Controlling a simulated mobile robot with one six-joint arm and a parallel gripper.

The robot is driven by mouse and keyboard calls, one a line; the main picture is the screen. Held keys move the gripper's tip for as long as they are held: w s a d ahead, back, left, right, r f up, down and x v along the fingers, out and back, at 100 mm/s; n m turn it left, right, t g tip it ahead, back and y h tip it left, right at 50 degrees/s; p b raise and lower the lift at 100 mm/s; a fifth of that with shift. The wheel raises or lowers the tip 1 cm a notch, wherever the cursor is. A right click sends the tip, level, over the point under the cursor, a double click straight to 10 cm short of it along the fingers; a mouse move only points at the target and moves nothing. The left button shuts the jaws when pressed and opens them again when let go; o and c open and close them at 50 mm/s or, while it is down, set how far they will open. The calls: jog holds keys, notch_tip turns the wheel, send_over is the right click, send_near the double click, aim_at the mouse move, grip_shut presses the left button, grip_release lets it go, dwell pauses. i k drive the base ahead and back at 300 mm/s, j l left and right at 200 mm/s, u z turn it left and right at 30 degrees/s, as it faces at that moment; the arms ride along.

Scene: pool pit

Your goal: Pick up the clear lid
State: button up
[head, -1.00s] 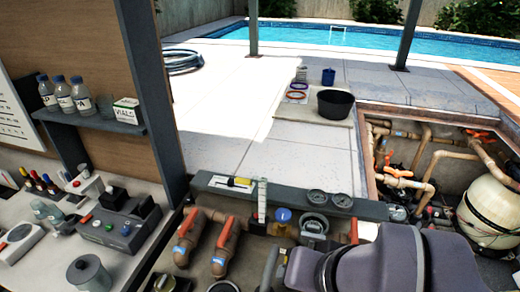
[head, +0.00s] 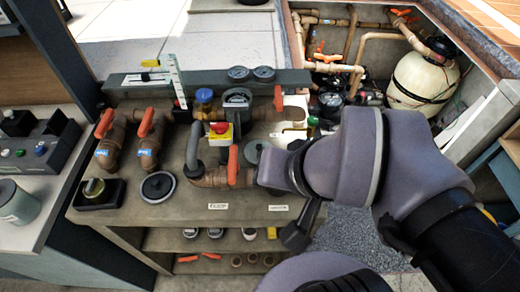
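A second round, grey-green disc (head: 257,152) lies farther right beside the pipes, partly behind my arm. I cannot tell which of the two is the clear lid. My arm reaches in from the lower right, well right of the dark-rimmed lid. A dark piece below my wrist may be part of my gripper (head: 298,236); its fingers are not clearly seen, and I see nothing held.
Orange-handled valves (head: 148,122) and a red-and-yellow switch (head: 220,130) stand behind and between the discs. A black block with a round cap (head: 94,190) sits left of the dark-rimmed lid. A grey canister (head: 14,200) stands on the left counter. The bench's front edge is fairly bare.

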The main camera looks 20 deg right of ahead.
aim_at(251, 151)
jog(key=i+j+z, duration=0.2)
jog(key=j, duration=0.2)
jog(key=j+z, duration=0.2)
jog(key=j, duration=0.2)
jog(key=j+z, duration=0.15)
jog(key=j, duration=0.3)
jog(key=i, duration=0.05)
